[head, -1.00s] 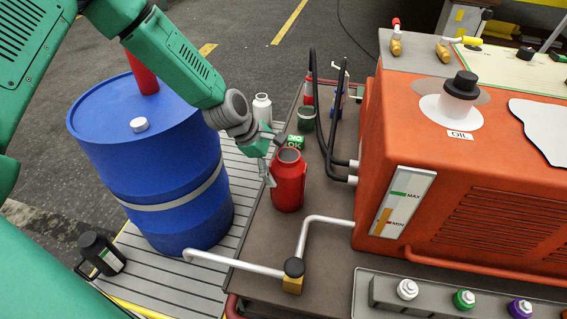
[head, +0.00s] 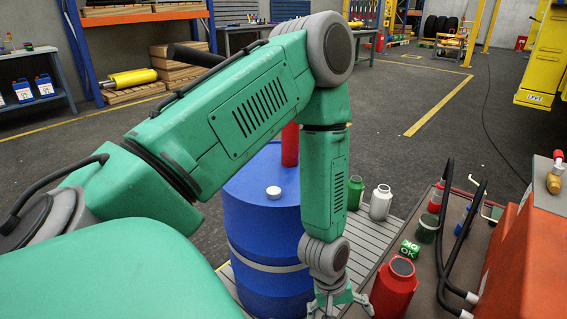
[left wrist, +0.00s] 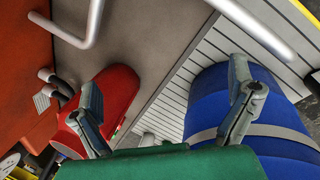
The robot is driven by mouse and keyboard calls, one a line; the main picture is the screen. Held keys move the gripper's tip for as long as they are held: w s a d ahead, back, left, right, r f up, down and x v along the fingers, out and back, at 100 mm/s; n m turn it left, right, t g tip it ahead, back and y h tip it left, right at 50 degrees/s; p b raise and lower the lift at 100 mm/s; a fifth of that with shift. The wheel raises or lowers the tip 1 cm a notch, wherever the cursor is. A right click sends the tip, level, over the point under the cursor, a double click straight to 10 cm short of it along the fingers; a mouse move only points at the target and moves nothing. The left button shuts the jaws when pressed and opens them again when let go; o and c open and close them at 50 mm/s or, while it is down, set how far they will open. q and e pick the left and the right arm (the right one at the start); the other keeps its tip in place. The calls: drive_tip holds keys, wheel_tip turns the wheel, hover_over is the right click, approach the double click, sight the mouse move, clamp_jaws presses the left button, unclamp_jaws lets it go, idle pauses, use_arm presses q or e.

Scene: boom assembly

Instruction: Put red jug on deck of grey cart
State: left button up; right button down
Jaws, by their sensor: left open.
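The red jug (head: 393,291) stands upright on the brown-grey deck beside the orange machine, close to that deck's left edge. My left gripper (head: 338,303) is just left of the jug in the head view, above the edge of the grey slatted deck (head: 378,236). It is open with nothing between its fingers. In the left wrist view the fingers of the left gripper (left wrist: 164,85) are spread wide, one overlapping the jug (left wrist: 118,84) and the other overlapping the blue drum. Whether a finger touches the jug I cannot tell. My right gripper is not in view.
The blue drum (head: 262,225) stands on the slatted deck, left of my gripper. A green bottle (head: 355,192) and a white bottle (head: 380,203) stand behind. A green OK box (head: 410,249) and black hoses (head: 447,220) are near the jug. The orange machine (head: 517,265) is at right.

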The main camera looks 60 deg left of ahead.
use_arm(q)
drive_tip(key=s+f+m+y, duration=0.1)
drive_tip(key=s+f+m, duration=0.1)
drive_tip(key=s+m, duration=0.3)
drive_tip(key=s+f+m+g+y, duration=0.1)
drive_tip(key=s+m, duration=0.5)
drive_tip(key=s, duration=0.5)
drive_tip(key=shift+s+f+m+g, duration=0.25)
drive_tip(key=shift+f+m+g, duration=0.05)
drive_tip(key=shift+f, duration=0.05)
wheel_tip(320, 180, up, 7)
drive_tip(key=p, duration=0.7)
